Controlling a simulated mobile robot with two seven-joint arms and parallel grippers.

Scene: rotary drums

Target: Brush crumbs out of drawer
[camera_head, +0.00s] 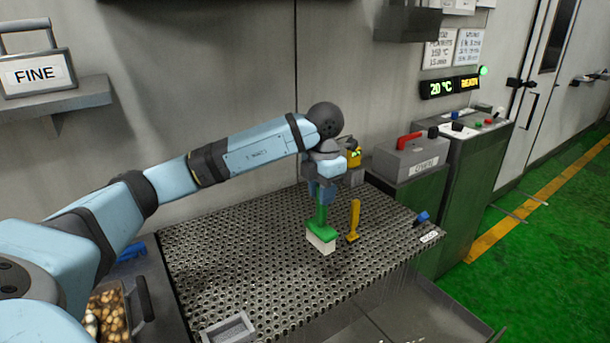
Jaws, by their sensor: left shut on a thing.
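My left gripper (322,190) is shut on the green handle of a brush (322,234). The brush hangs upright, its green head and pale bristles pointing down, over the perforated metal table top (230,260). I cannot tell whether the bristles touch the surface. What looks like a pulled-out drawer (410,308), a grey metal tray, shows below the table's front edge. The bottom of the frame cuts it off, and I cannot make out crumbs in it. My right gripper is not in view.
A yellow upright tool (353,222) stands right of the brush. A small metal tray (228,328) lies at the table's front left. A bin of brown and white pieces (108,312) is at lower left. A grey box with a red handle (410,158) stands behind, right.

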